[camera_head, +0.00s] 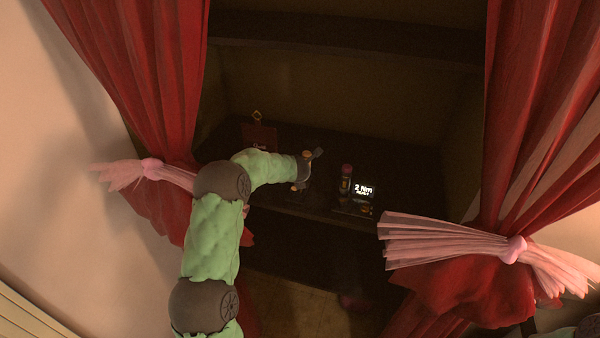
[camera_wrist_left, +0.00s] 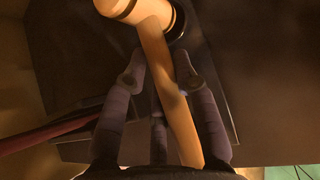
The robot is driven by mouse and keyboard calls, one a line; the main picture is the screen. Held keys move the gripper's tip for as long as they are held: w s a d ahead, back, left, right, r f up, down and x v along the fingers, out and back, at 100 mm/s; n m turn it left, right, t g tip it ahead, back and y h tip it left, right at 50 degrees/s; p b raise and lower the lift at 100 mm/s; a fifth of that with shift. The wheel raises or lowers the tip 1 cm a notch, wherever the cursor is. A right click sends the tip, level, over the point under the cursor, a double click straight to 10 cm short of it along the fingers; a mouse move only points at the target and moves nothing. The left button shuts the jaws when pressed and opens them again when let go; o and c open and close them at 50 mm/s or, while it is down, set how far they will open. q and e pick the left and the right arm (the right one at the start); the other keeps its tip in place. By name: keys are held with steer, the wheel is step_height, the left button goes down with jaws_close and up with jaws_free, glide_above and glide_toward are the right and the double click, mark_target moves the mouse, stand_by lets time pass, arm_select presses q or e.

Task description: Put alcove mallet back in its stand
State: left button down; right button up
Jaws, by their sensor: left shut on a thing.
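My left gripper (camera_head: 312,158) reaches over the dark shelf inside the alcove and is shut on the mallet. In the left wrist view, the mallet's pale wooden head with dark bands (camera_wrist_left: 150,12) is at the top. Its wooden handle (camera_wrist_left: 165,70) runs down between the two fingers of my left gripper (camera_wrist_left: 162,75). In the head view the mallet is small and dim, partly hidden by the gripper. I cannot make out the mallet's stand for certain in either view. My right gripper is not in view.
Red curtains (camera_head: 170,60) with pink ties frame the alcove. The shelf's back right looks clear.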

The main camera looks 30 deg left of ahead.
arm_select(q)
steer(key=shift+f+b, duration=0.55)
steer(key=shift+f, duration=0.15)
steer(key=c, duration=0.9)
jaws_free()
steer(key=shift+f, duration=0.1)
steer(key=v, duration=1.2)
